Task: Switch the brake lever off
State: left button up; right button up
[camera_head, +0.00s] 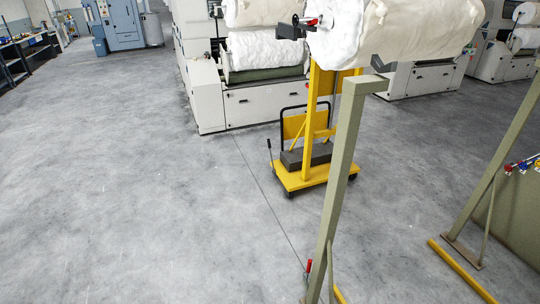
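A small lever with a red grip (308,266) stands at the foot of the olive-green post (341,170), near the bottom edge. A thin dark-handled lever (270,156) stands upright at the left side of the yellow trolley (299,181). A small red handle (312,22) sits at the left end of the big white roll (395,30). I cannot tell for sure which of these is the brake lever, nor whether it is on or off. Neither of my grippers shows in the head view.
Olive posts and yellow floor bars (460,271) stand at the right, beside a green panel with coloured fittings (523,164). White machines (255,100) with fleece rolls stand behind. A workbench (28,52) is far left. The grey floor at left is clear.

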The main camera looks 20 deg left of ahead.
aim_at(268, 140)
jog(key=u, duration=0.4)
jog(key=i, duration=0.65)
jog(key=u, duration=1.15)
jog(key=i, duration=3.5)
jog(key=z, duration=1.4)
jog(key=i, duration=1)
jog(key=z, duration=0.85)
